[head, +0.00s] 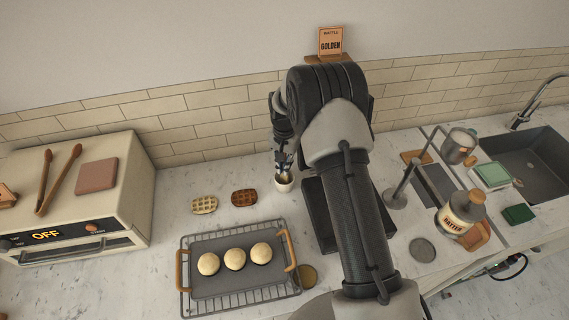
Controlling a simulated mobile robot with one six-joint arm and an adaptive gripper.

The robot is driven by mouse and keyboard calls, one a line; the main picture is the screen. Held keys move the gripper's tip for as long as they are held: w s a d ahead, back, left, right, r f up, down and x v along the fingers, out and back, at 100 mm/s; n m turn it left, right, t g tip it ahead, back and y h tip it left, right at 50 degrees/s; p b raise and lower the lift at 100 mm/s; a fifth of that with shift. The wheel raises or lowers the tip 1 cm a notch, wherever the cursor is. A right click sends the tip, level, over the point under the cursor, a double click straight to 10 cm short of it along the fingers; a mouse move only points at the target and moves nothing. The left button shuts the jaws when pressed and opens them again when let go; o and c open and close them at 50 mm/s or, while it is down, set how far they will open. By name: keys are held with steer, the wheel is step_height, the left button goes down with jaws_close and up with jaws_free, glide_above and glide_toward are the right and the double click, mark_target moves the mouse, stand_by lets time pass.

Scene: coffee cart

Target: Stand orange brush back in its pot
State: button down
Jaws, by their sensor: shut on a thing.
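My gripper (285,169) points down just above a small white pot (284,186) on the counter, near the tiled wall. It is shut on the orange brush, which is mostly hidden by the fingers. A small brownish-orange bit shows at the pot's mouth, below the fingertips. I cannot tell how deep the brush sits in the pot or whether it touches the bottom.
A pale waffle (204,205) and a browner one (243,198) lie left of the pot. A wire rack (189,262) with a dark tray and three round buns is in front. A dark waffle-iron base (318,222) is close on the right. A toaster oven (133,197) stands left.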

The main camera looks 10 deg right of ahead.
steer(key=shift+f, duration=0.1)
steer(key=c, duration=1.7)
jaws_free()
steer(key=shift+r, duration=4)
